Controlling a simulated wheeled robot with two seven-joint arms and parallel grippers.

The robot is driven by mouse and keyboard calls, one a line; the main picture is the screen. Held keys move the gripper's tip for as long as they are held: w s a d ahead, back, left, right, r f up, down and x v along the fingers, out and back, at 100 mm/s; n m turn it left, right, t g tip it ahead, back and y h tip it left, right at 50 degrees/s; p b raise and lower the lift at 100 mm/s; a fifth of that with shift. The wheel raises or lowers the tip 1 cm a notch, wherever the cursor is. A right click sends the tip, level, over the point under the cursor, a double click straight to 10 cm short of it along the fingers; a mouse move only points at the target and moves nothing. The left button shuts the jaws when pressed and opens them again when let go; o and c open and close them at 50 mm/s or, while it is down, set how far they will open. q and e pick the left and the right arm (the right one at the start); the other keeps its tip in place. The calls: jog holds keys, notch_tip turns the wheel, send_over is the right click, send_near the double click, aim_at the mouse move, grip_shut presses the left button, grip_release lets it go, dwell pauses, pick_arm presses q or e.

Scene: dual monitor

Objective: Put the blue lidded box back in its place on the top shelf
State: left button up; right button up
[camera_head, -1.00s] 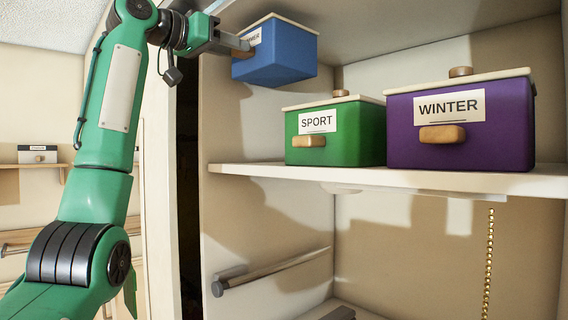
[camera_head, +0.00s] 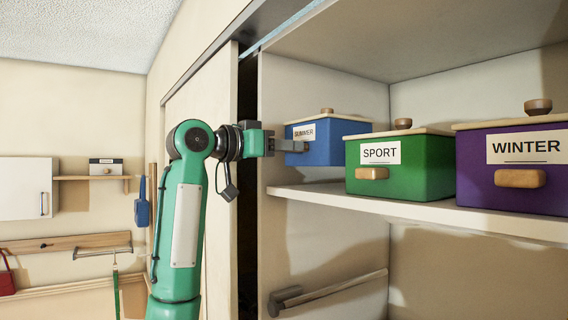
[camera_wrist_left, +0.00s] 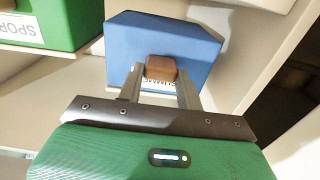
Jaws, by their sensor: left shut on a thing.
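The blue lidded box (camera_head: 335,152) has a cream lid, a round knob and a "SUMMER" label. It is upright at the left end of the top shelf (camera_head: 330,195), left of the green box. My left gripper (camera_head: 298,146) is shut on the wooden handle at the box's front. In the left wrist view the fingers (camera_wrist_left: 160,82) grip that handle, the blue box (camera_wrist_left: 190,45) is beyond them, and the label is partly hidden. My right gripper is not in view.
The green "SPORT" box (camera_head: 415,168) stands close to the blue box's right. The purple "WINTER" box (camera_head: 515,185) is further right. The closet's side wall (camera_head: 275,130) is on the left. A hanging rail (camera_head: 330,288) runs below the shelf.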

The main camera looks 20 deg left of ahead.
pick_arm(q)
jog(key=shift+d+f+p, duration=0.1)
jog(key=shift+f+p, duration=0.65)
jog(key=shift+f, duration=1.6)
jog(key=o, duration=1.2)
jog(key=shift+f, duration=0.1)
jog(key=b, duration=0.8)
send_near(304, 165)
jog(key=v, duration=0.4)
jog(key=f+v, duration=0.1)
jog(key=v, duration=0.2)
